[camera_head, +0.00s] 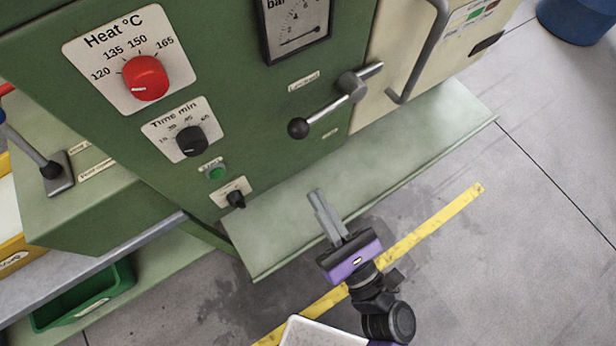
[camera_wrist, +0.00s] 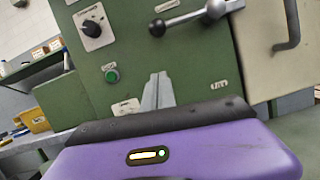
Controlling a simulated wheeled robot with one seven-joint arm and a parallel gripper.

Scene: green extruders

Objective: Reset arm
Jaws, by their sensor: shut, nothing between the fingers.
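My gripper (camera_head: 316,196) is purple and dark grey with slim grey fingers. In the head view it hangs in front of the green machine (camera_head: 240,80), with the pale green ledge (camera_head: 275,235) behind it. The fingers are together and empty. In the wrist view the shut fingers (camera_wrist: 158,78) point at the machine's front panel, and they hide part of that panel low down. The fingers seem apart from the panel, but the exact distance is hard to tell.
The panel carries a red heat knob (camera_head: 146,78), a black time knob (camera_head: 192,141), a green button (camera_head: 216,172), a small black switch (camera_head: 236,199) and a lever with a black ball (camera_head: 298,128). A green bin (camera_head: 85,295) sits lower left.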

